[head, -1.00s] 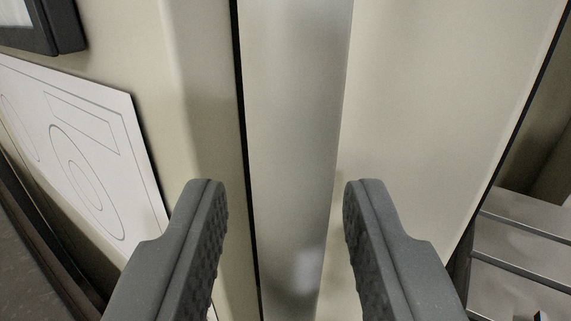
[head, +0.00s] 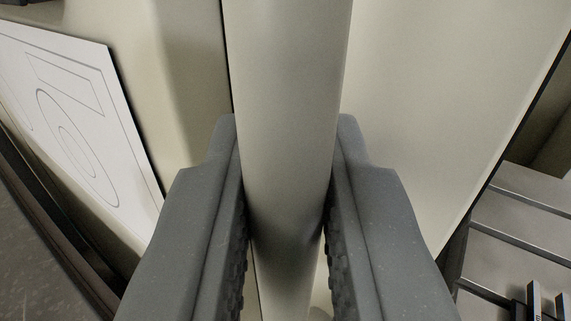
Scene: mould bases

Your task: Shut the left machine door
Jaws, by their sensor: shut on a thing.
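An upright, pale metal bar (head: 290,90), which looks like the door's handle, runs down the middle of the head view. My gripper (head: 287,215) is shut on this bar, with one grey ridged finger pressed against each side. The cream door panel (head: 430,100) lies behind and to the right of the bar. A thin dark gap shows along the bar's left side, with another cream panel (head: 190,70) beyond it. The fingers hide part of both panels low in the view.
A white sheet with a line drawing (head: 75,125) is on the left panel. A dark ledge (head: 50,240) runs along the lower left. Slotted grey metal (head: 525,230) shows at the right, past the door panel's dark edge.

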